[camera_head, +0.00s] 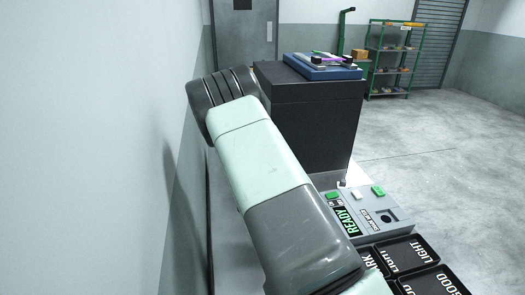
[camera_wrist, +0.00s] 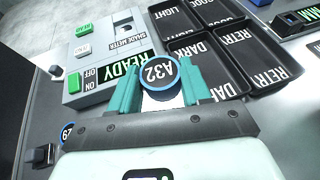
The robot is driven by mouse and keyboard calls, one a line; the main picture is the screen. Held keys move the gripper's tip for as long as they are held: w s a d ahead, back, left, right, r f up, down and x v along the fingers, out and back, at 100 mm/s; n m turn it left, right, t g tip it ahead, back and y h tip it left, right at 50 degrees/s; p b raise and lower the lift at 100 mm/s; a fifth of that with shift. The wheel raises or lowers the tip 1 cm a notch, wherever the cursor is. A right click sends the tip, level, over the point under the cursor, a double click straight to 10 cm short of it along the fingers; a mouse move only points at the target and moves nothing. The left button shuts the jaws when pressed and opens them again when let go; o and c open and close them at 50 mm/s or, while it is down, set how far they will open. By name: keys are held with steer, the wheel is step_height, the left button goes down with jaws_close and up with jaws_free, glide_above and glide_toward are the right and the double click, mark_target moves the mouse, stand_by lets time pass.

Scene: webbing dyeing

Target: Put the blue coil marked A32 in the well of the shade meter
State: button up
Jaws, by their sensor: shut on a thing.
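In the wrist view my gripper (camera_wrist: 159,85) has its two teal fingers closed on the sides of a blue-rimmed coil (camera_wrist: 159,70). The shade meter (camera_wrist: 93,62), a grey box with a lit READY display, lies just beyond and to the left of the fingers. Its dark well (camera_wrist: 125,28) looks empty and is clear of the coil. In the head view the shade meter (camera_head: 352,208) and its well (camera_head: 385,217) show right of my arm. My gripper and the coil are hidden there.
Black trays (camera_wrist: 203,50) marked LIGHT, DARK and other words stand right of the meter. Another blue-rimmed coil (camera_wrist: 67,131) lies left of my gripper, partly hidden. The meter carries raised green and white buttons. A black cabinet (camera_head: 312,115) stands behind, and a wall is at left.

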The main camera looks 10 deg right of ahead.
steer(key=w+a+r+n+t+y, duration=0.1)
steer(key=w+a+r+n+t, duration=0.15)
steer(key=r, duration=0.35)
steer(key=w+a+r+n+t, duration=0.2)
steer(key=w+r+n+t, duration=0.15)
steer(key=r, duration=0.35)
steer(key=w+a+r+n+t+y, duration=0.1)
steer(key=w+a+r+n+t, duration=0.1)
steer(key=w+a+r+t, duration=0.3)
steer(key=s+a+r+n+t+y, duration=0.1)
steer(key=a+r+n+t+y, duration=0.15)
steer(key=r, duration=0.45)
steer(key=s+a+r+n+t+y, duration=0.1)
steer(key=s+r+n+y, duration=0.15)
steer(key=r, duration=0.35)
steer(key=s+a+r+n+t+y, duration=0.1)
steer(key=a+r+n+y, duration=0.1)
steer(key=r+n, duration=0.35)
steer(key=w+d+f+m+g+h, duration=0.1)
steer(key=w+d+f+m+h, duration=0.2)
steer(key=d, duration=0.3)
steer(key=w+d+f+m+g+h, duration=0.2)
steer(key=w+d+f+m, duration=0.15)
steer(key=d, duration=0.25)
steer(key=m+g+h, duration=0.4)
steer(key=m+g, duration=0.8)
glide_above(381, 219)
step_height(381, 219, down, 31)
steer(key=shift+s, duration=0.1)
steer(key=shift+f, duration=2.3)
